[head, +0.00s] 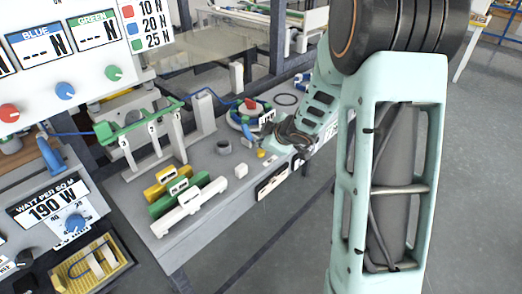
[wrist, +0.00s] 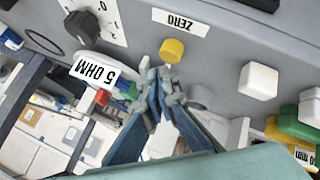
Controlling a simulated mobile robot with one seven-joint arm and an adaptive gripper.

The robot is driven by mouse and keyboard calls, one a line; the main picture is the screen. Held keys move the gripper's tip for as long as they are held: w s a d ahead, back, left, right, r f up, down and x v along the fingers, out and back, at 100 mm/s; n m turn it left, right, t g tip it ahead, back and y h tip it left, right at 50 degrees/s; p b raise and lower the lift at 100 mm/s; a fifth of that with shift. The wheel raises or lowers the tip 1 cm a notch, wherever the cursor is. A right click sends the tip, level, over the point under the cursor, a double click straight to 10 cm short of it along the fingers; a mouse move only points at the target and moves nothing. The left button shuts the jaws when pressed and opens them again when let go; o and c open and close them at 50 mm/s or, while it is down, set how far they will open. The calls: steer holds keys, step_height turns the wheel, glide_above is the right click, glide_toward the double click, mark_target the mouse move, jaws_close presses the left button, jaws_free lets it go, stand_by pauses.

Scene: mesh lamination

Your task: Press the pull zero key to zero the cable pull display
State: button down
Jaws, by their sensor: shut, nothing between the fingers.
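A yellow round key (wrist: 172,50) sits beside a white label reading ZERO (wrist: 181,19) on the grey panel in the wrist view. In the head view a small yellow key (head: 261,153) shows on the grey bench top, just left of my gripper (head: 287,137). My gripper (wrist: 164,82) is shut and empty in the wrist view. Its fingertips point at the yellow key and lie very close to its lower edge. I cannot tell whether they touch it. The cable pull display cannot be made out for certain.
Yellow, green and white bars (head: 190,205) lie on the bench. A round unit (head: 240,118) stands behind.

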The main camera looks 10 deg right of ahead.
mark_target(262, 152)
steer(key=shift+r+p, duration=2.5)
steer(key=shift+r, duration=0.05)
